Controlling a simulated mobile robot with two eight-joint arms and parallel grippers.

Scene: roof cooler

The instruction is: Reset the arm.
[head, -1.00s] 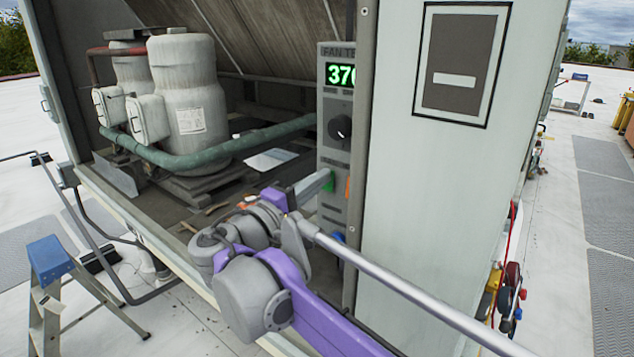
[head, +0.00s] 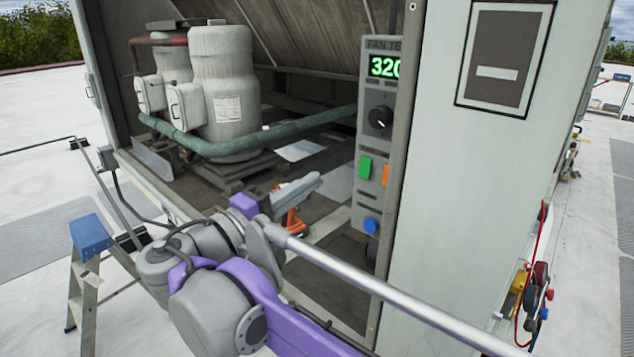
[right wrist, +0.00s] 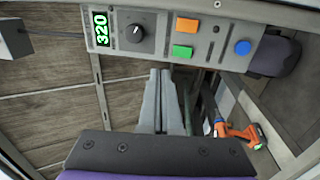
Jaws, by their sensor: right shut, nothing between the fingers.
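My right arm, purple and grey, reaches into the open cooler housing in the head view. Its right gripper (head: 308,185) is shut and empty, its grey fingers pointing toward the control panel (head: 367,205). The fingertips are apart from the panel, to the left of the green button (head: 365,167). In the right wrist view the shut fingers (right wrist: 160,78) show below the panel's buttons, with nothing between them. The panel has a black knob (head: 380,121), an orange button (head: 385,173), a blue button (head: 371,226) and a green display (head: 384,66) reading 320. My left gripper is not in view.
Grey tanks (head: 222,95) with a green pipe (head: 300,128) stand inside the housing. An orange power tool (right wrist: 237,132) lies beyond the gripper. A blue-topped stepladder (head: 91,236) stands left of my arm. The pale housing wall (head: 455,200) is on the right.

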